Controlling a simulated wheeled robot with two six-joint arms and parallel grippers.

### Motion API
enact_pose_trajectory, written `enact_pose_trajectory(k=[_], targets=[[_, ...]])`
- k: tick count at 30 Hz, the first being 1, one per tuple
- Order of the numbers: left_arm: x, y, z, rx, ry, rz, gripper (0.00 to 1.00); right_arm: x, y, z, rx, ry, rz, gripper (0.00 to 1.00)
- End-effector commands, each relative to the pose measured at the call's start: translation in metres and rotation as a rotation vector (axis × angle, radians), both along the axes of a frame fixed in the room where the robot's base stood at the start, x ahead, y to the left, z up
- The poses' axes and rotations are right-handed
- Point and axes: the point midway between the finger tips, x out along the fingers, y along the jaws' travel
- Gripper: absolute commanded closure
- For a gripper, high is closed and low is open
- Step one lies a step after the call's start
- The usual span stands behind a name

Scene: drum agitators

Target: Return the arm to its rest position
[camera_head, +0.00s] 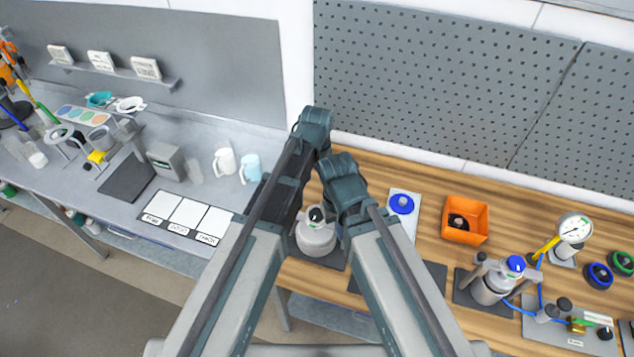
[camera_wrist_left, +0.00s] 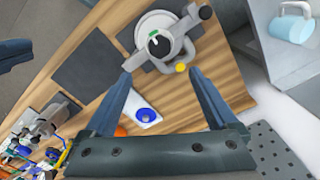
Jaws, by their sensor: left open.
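My left gripper (camera_wrist_left: 161,74) is open and empty in the left wrist view, its two fingers spread apart. A round grey-white drum vessel (camera_wrist_left: 160,35) with a black knob and a yellow-tipped part lies beyond the fingertips, apart from them as far as I can tell. The same vessel (camera_head: 316,240) stands on a dark mat between my two arms in the head view. My arm links rise to the middle of the head view and hide most of the left gripper there.
The wooden bench (camera_head: 420,185) carries a blue-topped item on a white card (camera_head: 402,205), an orange bin (camera_head: 464,220), and a steel vessel (camera_head: 492,285) near a gauge (camera_head: 575,228). A perforated panel (camera_head: 440,85) stands close behind. Mugs (camera_head: 224,161) stand on the grey bench at left.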

Motion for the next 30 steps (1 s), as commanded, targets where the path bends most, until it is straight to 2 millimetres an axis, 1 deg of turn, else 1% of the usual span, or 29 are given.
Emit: enact_pose_trajectory(k=[1, 2, 16, 18, 20, 23, 24, 27, 30], targets=[[0.0, 0.0, 0.005, 0.0, 0.0, 0.0, 0.08, 0.0, 0.0, 0.005, 0.0, 0.0, -0.002, 1.0], [0.0, 0.0, 0.005, 0.0, 0.0, 0.0, 0.08, 0.0, 0.0, 0.005, 0.0, 0.0, -0.002, 1.0], [0.0, 0.0, 0.004, 0.0, 0.0, 0.0, 0.08, 0.0, 0.0, 0.004, 0.0, 0.0, -0.003, 1.0], [-0.002, 0.003, 0.004, 0.0, -0.001, 0.01, 0.08, 0.0, 0.0, 0.004, 0.0, 0.0, -0.003, 1.0], [-0.007, 0.013, 0.004, -0.001, -0.003, 0.048, 0.08, 0.0, 0.0, 0.004, 0.0, 0.0, -0.003, 1.0], [-0.021, 0.044, 0.004, -0.005, -0.015, 0.179, 0.08, 0.0, 0.0, 0.004, 0.0, 0.0, -0.003, 1.0], [-0.028, 0.058, 0.004, -0.006, -0.019, 0.243, 0.08, 0.0, 0.0, 0.004, 0.0, 0.0, -0.003, 1.0], [-0.046, 0.091, 0.004, -0.012, -0.031, 0.407, 0.08, 0.0, 0.0, 0.004, 0.0, 0.0, -0.003, 1.0], [-0.061, 0.118, 0.004, -0.017, -0.043, 0.552, 0.08, 0.0, 0.0, 0.004, 0.0, 0.0, -0.003, 1.0]])
